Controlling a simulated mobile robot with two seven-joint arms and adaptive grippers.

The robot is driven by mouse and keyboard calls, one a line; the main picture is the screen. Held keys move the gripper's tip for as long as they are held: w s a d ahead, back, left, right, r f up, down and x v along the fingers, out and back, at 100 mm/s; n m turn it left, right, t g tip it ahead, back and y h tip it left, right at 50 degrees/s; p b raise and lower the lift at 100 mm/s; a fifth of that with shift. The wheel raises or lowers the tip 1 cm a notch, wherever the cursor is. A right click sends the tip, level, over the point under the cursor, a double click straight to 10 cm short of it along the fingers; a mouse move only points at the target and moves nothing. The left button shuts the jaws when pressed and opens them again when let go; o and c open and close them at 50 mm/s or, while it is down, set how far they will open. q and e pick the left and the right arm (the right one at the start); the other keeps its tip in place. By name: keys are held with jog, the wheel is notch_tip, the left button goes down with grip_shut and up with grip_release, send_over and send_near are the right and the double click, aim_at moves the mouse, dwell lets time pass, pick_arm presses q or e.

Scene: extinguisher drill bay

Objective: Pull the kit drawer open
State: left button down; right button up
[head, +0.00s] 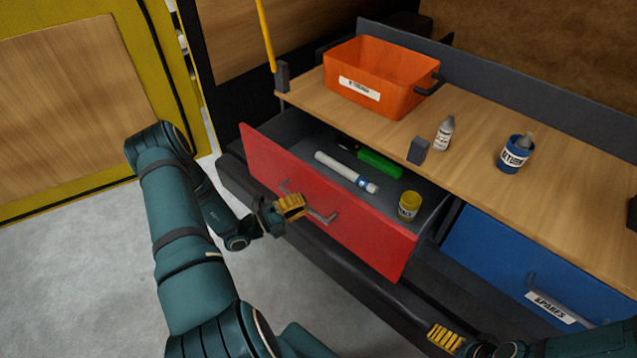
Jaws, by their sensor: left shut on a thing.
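The drawer with the red front (365,235) stands well out from under the wooden worktop, and I see into its grey inside. I take it for the kit drawer; no label on it is readable. Its grey bar handle (322,217) runs across the front, partly hidden by my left gripper. My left gripper (290,207) is shut on this handle. In the drawer lie a white tube (345,172) and a green item (380,163), and a small yellow can (409,206) stands near the right. My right gripper (446,338) is at the bottom edge, away from the red drawer; its jaws are unclear.
A blue drawer (540,265) labelled SPARES is shut at the right. On the worktop (470,155) stand an orange bin (365,83), a white bottle (444,133) and a blue pot (514,153). Grey floor (80,270) is clear at the left.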

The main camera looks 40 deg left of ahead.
pick_arm(q)
jog(key=s+p, duration=0.1)
jog(key=s, duration=0.6)
jog(key=shift+s+a, duration=0.25)
jog(key=shift+s, duration=0.1)
jog(key=c, duration=1)
grip_release()
jog(key=shift+s+a, duration=0.1)
jog(key=v, duration=1.1)
jog(key=shift+s+a, duration=0.2)
jog(key=shift+s, duration=0.1)
jog(key=shift+f, duration=0.1)
